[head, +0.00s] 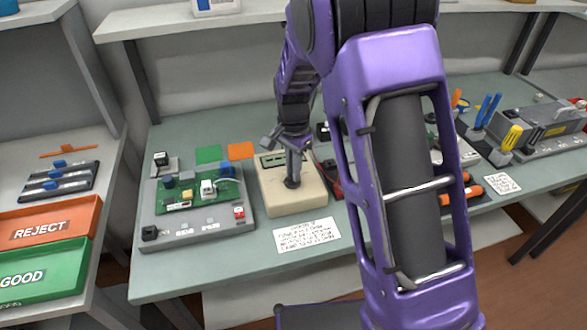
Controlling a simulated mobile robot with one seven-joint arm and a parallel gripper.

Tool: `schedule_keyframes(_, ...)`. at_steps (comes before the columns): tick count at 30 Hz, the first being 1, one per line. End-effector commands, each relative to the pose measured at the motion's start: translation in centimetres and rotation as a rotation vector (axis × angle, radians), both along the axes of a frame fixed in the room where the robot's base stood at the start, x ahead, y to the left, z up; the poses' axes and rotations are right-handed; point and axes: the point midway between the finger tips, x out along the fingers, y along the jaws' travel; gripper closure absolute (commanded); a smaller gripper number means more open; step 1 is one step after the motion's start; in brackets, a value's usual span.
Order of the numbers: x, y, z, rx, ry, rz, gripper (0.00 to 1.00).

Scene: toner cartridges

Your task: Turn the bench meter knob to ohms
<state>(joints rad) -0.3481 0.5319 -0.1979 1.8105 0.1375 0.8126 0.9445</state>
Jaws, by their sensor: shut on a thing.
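The bench meter (308,200) is a cream box with a display (275,160) at its back, standing on the grey-green bench. Its dark round knob (292,184) is on the top face, partly hidden by my gripper. My gripper (293,176) points down over the meter, with its fingers shut on the knob. My purple arm comes in from the upper right and hides part of the bench. Markings around the knob are too small to read, so its setting cannot be told.
A grey fixture (180,235) with a green circuit board (205,192) stands left of the meter. A handwritten note (306,235) lies in front.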

Motion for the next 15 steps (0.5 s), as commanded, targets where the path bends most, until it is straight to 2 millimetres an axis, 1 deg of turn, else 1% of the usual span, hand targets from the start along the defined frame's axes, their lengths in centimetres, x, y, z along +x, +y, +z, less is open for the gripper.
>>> schedule_keyframes(8, 0.08, -0.01, 0.08, 0.001, -0.003, -0.002, 1.0)
schedule_keyframes(9, 0.08, -0.01, 0.08, 0.001, -0.003, -0.002, 0.8)
schedule_keyframes(13, 0.06, -0.01, 0.06, 0.001, -0.002, -0.001, 0.57)
schedule_keyframes(15, 0.05, -0.01, 0.05, 0.001, -0.001, -0.001, 0.57)
